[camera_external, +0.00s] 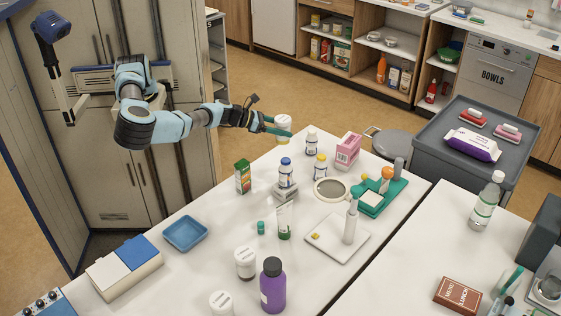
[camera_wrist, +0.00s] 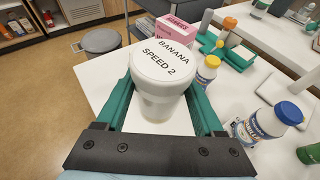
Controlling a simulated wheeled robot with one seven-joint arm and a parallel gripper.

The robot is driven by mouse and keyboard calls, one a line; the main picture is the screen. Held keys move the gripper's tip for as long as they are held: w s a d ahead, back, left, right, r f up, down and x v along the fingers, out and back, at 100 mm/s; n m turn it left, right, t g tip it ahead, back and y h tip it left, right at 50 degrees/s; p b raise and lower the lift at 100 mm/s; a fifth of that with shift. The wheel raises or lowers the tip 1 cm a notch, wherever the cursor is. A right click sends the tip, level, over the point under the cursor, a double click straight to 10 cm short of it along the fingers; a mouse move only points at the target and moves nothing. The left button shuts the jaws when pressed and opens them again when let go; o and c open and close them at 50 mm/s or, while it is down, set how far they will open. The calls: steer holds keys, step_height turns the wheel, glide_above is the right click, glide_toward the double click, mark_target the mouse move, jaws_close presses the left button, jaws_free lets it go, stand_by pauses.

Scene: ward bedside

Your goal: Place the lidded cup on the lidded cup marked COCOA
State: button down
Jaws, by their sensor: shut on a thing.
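My gripper (camera_external: 277,130) is shut on a white lidded cup (camera_external: 283,122), held upright above the table's far edge. In the wrist view this cup (camera_wrist: 160,62) sits between the green fingers, and its lid reads BANANA SPEED 2. Two more white lidded cups stand at the near part of the table: one (camera_external: 245,263) left of the purple bottle, and one (camera_external: 221,303) nearer the camera, cut by the picture's bottom edge. The print on their lids is too small to read, so I cannot tell which is marked COCOA.
A purple bottle (camera_external: 272,286) stands beside the two cups. Blue-capped bottles, a yellow-capped bottle (camera_external: 320,167), a green carton (camera_external: 243,177) and a tube (camera_external: 284,222) crowd the middle. A blue tray (camera_external: 185,234) lies at left, with bare table (camera_external: 215,208) near it.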

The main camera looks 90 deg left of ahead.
step_height(320, 180, up, 15)
steer(key=w+d+f+m+g+h+b, duration=0.1)
steer(key=d+f+m+h+b, duration=0.3)
steer(key=d, duration=0.9)
steer(key=d+f+m+g+h+b, duration=0.15)
steer(key=d+f+m+h, duration=0.4)
steer(key=d, duration=0.65)
steer(key=s+d+r+m+g+h+b, duration=0.25)
steer(key=s+d+g, duration=0.2)
steer(key=d, duration=0.35)
steer(key=s+d+r+m+g+h+b, duration=0.1)
steer(key=s+d+r+m+g, duration=0.3)
steer(key=d, duration=0.4)
steer(key=s+d+r+m+g+h+b, duration=0.25)
steer(key=s+d, duration=0.25)
steer(key=d, duration=0.4)
steer(key=p, duration=0.4)
glide_above(245, 253)
steer(key=shift+m+y, duration=0.25)
steer(key=shift+m, duration=0.1)
step_height(245, 253, down, 14)
steer(key=shift+f, duration=0.15)
steer(key=shift+f, duration=0.1)
jaws_free()
